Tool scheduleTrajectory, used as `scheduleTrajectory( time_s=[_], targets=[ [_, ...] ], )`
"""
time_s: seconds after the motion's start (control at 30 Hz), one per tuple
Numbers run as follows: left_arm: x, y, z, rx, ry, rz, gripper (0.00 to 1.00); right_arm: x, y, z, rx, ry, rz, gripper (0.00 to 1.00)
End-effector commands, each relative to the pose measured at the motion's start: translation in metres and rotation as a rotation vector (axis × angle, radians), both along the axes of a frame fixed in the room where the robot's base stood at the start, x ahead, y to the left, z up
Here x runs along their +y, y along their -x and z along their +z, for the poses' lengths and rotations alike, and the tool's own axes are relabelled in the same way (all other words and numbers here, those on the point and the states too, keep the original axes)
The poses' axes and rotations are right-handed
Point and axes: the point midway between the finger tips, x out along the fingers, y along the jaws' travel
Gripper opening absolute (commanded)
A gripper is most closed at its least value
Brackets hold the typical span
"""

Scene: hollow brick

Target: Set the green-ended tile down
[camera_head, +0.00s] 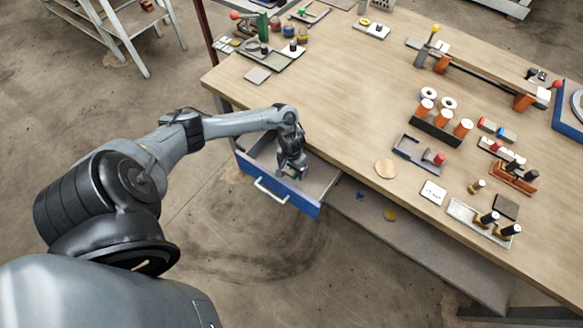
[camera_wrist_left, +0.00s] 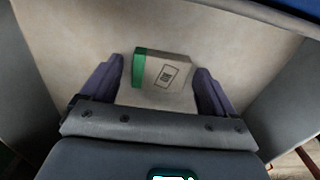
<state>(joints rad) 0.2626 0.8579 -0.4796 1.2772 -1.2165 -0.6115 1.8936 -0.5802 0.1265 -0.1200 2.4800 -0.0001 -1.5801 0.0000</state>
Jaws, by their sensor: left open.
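The green-ended tile (camera_wrist_left: 165,73) is a pale block with a green end at its left and a small dark printed mark on its face. It lies on the floor of the open blue drawer (camera_head: 290,201), between the spread fingers of my left gripper (camera_wrist_left: 163,88). The fingers stand apart from it on both sides. In the head view my left gripper (camera_head: 291,170) reaches down into the drawer and mostly hides the tile. My right gripper is not in view.
The drawer's front has a pale handle (camera_head: 270,191) and its walls stand close around my gripper. A lower shelf (camera_head: 420,245) lies to the right.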

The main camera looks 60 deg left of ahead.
Motion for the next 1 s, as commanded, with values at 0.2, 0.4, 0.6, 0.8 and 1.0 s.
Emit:
scheduleTrajectory(
  time_s=[0.2, 0.4, 0.6, 0.8, 1.0],
  targets=[
    [0.0, 0.0, 0.008, -0.001, 0.0, -0.001, 0.89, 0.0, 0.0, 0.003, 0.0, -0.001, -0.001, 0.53],
    [0.001, -0.001, 0.038, -0.002, -0.001, -0.001, 0.89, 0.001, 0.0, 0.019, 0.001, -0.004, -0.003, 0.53],
    [0.0, -0.001, 0.076, -0.003, -0.001, -0.002, 0.89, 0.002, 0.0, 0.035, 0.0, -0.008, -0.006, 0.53],
    [0.0, -0.001, 0.106, -0.003, -0.001, -0.002, 0.89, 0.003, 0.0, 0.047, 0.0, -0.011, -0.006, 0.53],
    [-0.008, -0.002, 0.117, -0.013, 0.002, -0.026, 0.89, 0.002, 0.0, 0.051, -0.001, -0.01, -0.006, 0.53]
  ],
)
